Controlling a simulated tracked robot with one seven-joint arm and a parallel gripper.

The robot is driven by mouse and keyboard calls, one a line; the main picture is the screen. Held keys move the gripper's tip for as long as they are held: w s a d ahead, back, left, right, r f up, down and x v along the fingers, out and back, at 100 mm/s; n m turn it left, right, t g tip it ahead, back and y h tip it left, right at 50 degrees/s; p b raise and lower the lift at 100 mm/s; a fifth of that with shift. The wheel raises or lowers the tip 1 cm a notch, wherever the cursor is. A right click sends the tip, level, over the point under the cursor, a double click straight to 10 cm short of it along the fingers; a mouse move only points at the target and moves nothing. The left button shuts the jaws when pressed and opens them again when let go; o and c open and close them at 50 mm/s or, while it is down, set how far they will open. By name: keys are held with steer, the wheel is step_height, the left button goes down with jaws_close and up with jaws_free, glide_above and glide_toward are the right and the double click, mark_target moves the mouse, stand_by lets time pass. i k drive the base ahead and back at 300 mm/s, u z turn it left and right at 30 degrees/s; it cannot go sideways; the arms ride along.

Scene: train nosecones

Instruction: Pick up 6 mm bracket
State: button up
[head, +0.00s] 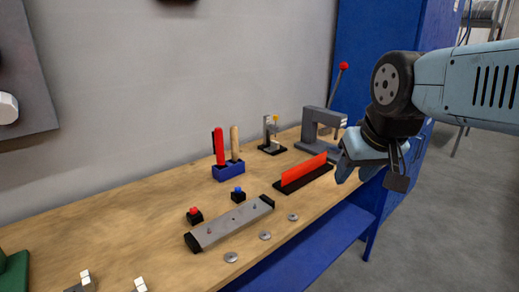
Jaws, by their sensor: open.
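No label shows which thing is the 6 mm bracket, so I cannot tell it for certain. A long grey bar (232,224) with black ends and small pins lies near the front of the wooden bench. A red plate (304,172) stands upright in a black base right of it. My gripper (370,172) is at the right, over the bench's front right edge and right of the red plate. Its jaws are open and point down, and I see nothing between them. The arm hides part of the bench's right end.
Black blocks with a red button (194,215) and a blue button (238,195) stand behind the bar; round discs (265,236) lie before it. A blue holder (228,172), small stand (271,140) and grey press (318,128) stand farther back. A blue cabinet (375,30) rises behind.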

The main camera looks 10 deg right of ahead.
mark_target(275, 145)
steer(key=u, duration=0.1)
steer(key=i, duration=1)
steer(key=z, duration=0.1)
